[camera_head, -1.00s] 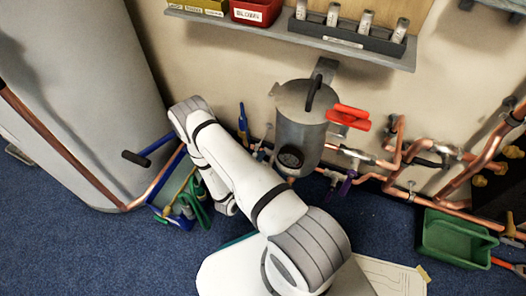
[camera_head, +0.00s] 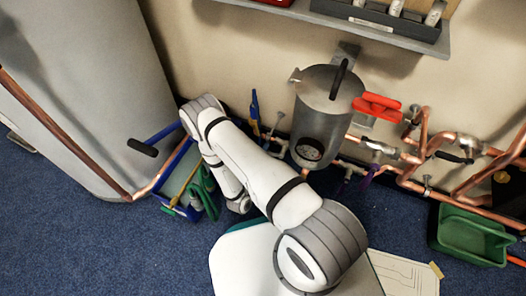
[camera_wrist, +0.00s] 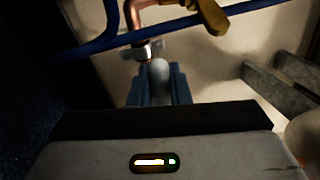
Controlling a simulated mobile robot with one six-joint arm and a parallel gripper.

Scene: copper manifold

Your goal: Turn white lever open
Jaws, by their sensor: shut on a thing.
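In the wrist view, my gripper (camera_wrist: 159,71) has its two blue fingers closed on either side of a pale, rounded lever end, which looks like the white lever (camera_wrist: 159,84). The lever end sits just below a metal collar on a copper pipe (camera_wrist: 143,18). The picture is dark, so the lever's angle and its valve body cannot be made out. In the head view, my own arm reaches left toward the wall pipes and hides my gripper and the white lever.
A blue bar (camera_wrist: 95,40) and a brass-coloured handle (camera_wrist: 212,16) are close above my fingers.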

